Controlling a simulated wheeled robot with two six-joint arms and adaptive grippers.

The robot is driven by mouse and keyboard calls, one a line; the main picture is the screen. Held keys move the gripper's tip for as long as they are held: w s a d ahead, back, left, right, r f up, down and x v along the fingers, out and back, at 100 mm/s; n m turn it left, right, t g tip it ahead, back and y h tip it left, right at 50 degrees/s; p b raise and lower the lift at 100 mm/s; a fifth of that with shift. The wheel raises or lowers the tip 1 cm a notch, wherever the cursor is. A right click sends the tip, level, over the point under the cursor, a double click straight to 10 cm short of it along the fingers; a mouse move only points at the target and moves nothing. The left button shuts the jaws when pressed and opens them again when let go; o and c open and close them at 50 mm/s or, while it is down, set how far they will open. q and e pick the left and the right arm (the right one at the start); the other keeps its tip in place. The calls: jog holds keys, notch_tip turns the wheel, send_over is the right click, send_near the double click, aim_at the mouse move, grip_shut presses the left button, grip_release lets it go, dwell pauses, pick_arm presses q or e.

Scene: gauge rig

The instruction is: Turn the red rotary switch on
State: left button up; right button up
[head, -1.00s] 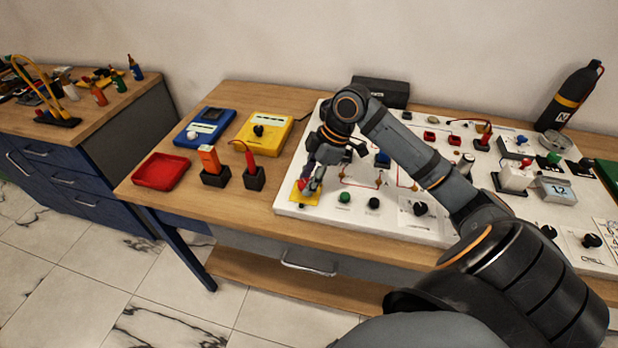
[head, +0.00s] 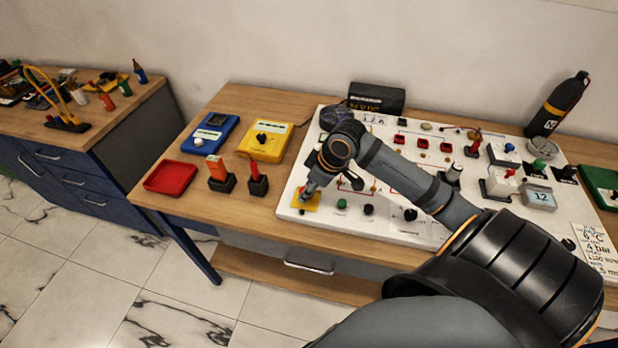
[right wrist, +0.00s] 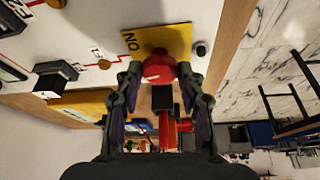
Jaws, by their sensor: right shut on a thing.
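The red rotary switch (right wrist: 158,68) shows in the right wrist view, a round red knob with a pale mark on a yellow plate (right wrist: 165,38) lettered "ON". In the head view the yellow plate (head: 307,200) lies at the left front of the white panel (head: 288,211), and my gripper hides the knob. My right gripper (head: 308,190) is over the plate. In the right wrist view the fingers of my right gripper (right wrist: 160,78) stand on both sides of the knob and are shut on it. My left gripper is not in view.
Left of the panel are a red tray (head: 171,178), a blue meter (head: 209,134), a yellow meter (head: 265,140) and two red-topped items in black holders. A green button (head: 341,204) and a black knob (head: 368,209) sit right of the yellow plate. A black bottle (head: 557,104) stands at the back right.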

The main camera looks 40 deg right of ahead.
jog(key=m+p, duration=0.1)
jog(key=m+h+p, duration=0.1)
jog(key=m+p, duration=0.1)
jog(key=shift+a+r+m, duration=0.2)
jog(key=shift+r+m, duration=0.05)
jog(key=shift+m, duration=0.15)
jog(key=m+h+p, duration=0.1)
jog(key=m+p, duration=0.1)
jog(key=m+h+p, duration=0.1)
jog(key=m+p, duration=0.2)
jog(key=shift+s+a+p, duration=0.1)
jog(key=shift+a+p, duration=0.1)
jog(key=shift+p, duration=0.15)
jog(key=shift+f+m+h+p, duration=0.1)
jog(key=shift+m+h+p, duration=0.5)
jog(key=shift+m+p, duration=0.6)
jog(key=shift+f+p, duration=0.1)
jog(key=shift+p, duration=0.3)
jog(key=shift+m, duration=0.3)
jog(key=o, duration=1.2)
jog(key=shift+c, duration=0.2)
